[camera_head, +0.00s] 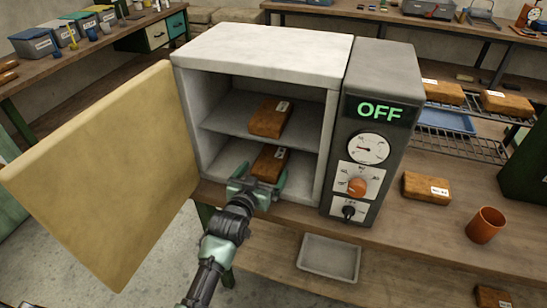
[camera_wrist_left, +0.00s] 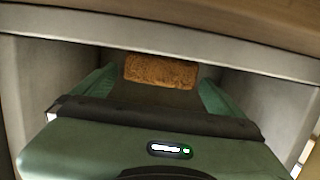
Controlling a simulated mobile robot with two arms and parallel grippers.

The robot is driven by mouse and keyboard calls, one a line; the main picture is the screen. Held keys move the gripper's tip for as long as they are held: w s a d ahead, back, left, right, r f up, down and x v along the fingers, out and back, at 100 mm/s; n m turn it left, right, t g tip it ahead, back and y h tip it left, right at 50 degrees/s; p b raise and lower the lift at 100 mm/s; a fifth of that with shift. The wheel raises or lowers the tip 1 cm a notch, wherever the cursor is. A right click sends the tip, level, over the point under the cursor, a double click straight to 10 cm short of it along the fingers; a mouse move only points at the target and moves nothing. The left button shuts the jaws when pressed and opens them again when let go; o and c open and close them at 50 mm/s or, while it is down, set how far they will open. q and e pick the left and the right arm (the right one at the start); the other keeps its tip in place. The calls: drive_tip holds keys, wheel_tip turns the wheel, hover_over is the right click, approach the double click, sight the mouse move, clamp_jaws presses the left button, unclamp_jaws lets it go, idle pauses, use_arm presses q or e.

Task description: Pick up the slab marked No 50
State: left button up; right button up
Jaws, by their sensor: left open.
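A brown slab (camera_head: 269,163) with a small white label lies on the floor of the open oven, its label too small to read. A second brown labelled slab (camera_head: 270,118) lies on the shelf above it. My left gripper (camera_head: 261,178) reaches into the oven's lower level, open, with one finger on each side of the lower slab's near end. In the left wrist view the slab (camera_wrist_left: 160,71) shows ahead between the two green fingers (camera_wrist_left: 155,90), with gaps at both sides. I cannot tell which slab is No 50. My right gripper is not in view.
The oven (camera_head: 265,50) stands on a wooden bench, its door (camera_head: 105,175) swung open to the left. Its control panel (camera_head: 370,150) reads OFF. More slabs lie on a wire rack (camera_head: 460,145) and on the bench (camera_head: 426,188), beside an orange cup (camera_head: 485,225). A grey tray (camera_head: 329,257) sits below.

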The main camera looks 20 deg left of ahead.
sight(271, 158)
use_arm(q)
drive_tip(key=shift+w, duration=1.05)
drive_tip(key=x, duration=0.3)
drive_tip(key=shift+w+d, duration=0.1)
drive_tip(key=shift+w, duration=0.2)
drive_tip(key=shift+w+f, duration=0.15)
drive_tip(key=shift+w, duration=0.3)
drive_tip(key=c, duration=1.7)
drive_tip(key=shift+c, duration=1)
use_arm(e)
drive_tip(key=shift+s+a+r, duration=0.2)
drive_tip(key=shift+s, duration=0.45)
use_arm(q)
drive_tip(key=shift+r, duration=0.25)
